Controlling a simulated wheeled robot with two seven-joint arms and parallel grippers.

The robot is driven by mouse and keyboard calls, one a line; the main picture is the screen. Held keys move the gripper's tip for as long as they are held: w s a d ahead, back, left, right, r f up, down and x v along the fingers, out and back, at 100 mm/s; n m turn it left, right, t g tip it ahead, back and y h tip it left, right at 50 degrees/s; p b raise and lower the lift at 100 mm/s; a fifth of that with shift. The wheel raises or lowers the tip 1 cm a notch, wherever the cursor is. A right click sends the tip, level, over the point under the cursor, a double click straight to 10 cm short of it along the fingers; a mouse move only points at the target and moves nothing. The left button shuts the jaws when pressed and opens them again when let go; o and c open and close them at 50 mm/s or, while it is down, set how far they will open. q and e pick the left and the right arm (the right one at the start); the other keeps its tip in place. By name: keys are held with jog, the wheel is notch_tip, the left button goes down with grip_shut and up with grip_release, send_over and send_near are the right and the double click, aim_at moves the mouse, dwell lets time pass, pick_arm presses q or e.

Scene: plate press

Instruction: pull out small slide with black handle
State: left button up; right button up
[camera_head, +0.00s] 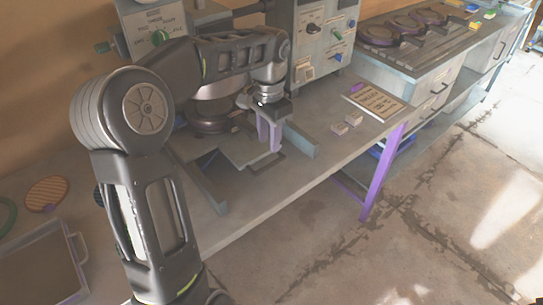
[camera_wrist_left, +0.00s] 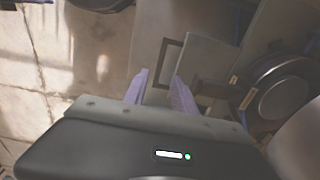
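The small slide (camera_head: 240,148) is a flat grey plate low at the press on the bench. Its black handle (camera_head: 266,163), a thin rectangular loop, sits at the slide's front edge. My left gripper (camera_head: 271,147) is above and close to the handle with its purple fingers pointing down. In the left wrist view the fingers of this gripper (camera_wrist_left: 160,75) are apart with nothing between them. The black handle (camera_wrist_left: 168,64) shows just beyond the fingertips there, and I cannot tell whether they touch it. My right gripper is not in view.
Grey side rails (camera_head: 301,140) flank the slide. The round press plate (camera_head: 210,122) is behind it. A control box (camera_head: 322,40), a clipboard (camera_head: 375,100) and small blocks (camera_head: 346,123) stand to the right. The bench's front edge is near, with open floor (camera_head: 400,230) beyond.

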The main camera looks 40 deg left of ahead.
aim_at(270, 164)
pick_arm(q)
jog(key=shift+w+f, duration=0.1)
jog(key=shift+f, duration=3.9)
grip_shut()
